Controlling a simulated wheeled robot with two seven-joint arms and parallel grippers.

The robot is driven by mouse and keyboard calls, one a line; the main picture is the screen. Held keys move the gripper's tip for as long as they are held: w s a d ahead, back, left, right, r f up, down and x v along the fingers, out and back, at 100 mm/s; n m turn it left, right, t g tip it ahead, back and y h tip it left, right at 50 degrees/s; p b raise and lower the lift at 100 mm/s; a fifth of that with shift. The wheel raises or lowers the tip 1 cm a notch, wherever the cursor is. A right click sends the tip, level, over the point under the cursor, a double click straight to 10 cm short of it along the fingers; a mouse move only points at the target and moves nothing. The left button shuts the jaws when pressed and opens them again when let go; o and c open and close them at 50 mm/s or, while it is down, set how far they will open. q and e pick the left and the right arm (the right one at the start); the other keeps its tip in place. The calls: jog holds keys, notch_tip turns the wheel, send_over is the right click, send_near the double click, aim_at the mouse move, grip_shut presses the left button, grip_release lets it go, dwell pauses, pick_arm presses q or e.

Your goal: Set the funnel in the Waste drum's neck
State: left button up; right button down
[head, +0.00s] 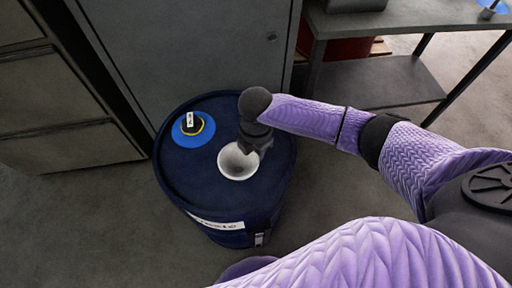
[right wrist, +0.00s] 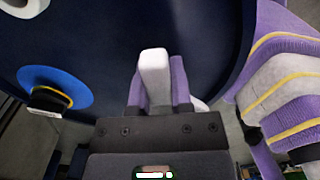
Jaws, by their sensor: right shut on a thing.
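The blue drum (head: 190,165) stands on the floor with a white lettered label on its front side. The white funnel (head: 232,168) is over the right part of the drum's lid, its bowl facing up. My right gripper (head: 252,142) is shut on the funnel at the bowl's back right edge. In the right wrist view a white piece (right wrist: 154,75) of the funnel sits between the purple fingers. The funnel's spout and the neck are hidden, so I cannot tell whether the spout is inside the neck. My left gripper is not in view.
A black cap with a yellow ring (head: 192,124) sits on a blue disc (head: 185,140) on the lid, left of the funnel. A grey cabinet (head: 190,50) is behind the drum, drawers (head: 65,110) at left.

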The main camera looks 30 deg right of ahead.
jog(key=shift+c, duration=2.2)
grip_release()
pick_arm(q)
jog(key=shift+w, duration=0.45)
pick_arm(e)
notch_tip(320, 180, up, 9)
jog(key=p, duration=0.5)
jog(key=shift+r, duration=0.1)
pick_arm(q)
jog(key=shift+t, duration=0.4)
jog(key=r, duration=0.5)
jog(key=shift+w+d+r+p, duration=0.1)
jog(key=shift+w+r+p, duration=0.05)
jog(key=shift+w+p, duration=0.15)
pick_arm(e)
jog(key=shift+r, duration=0.35)
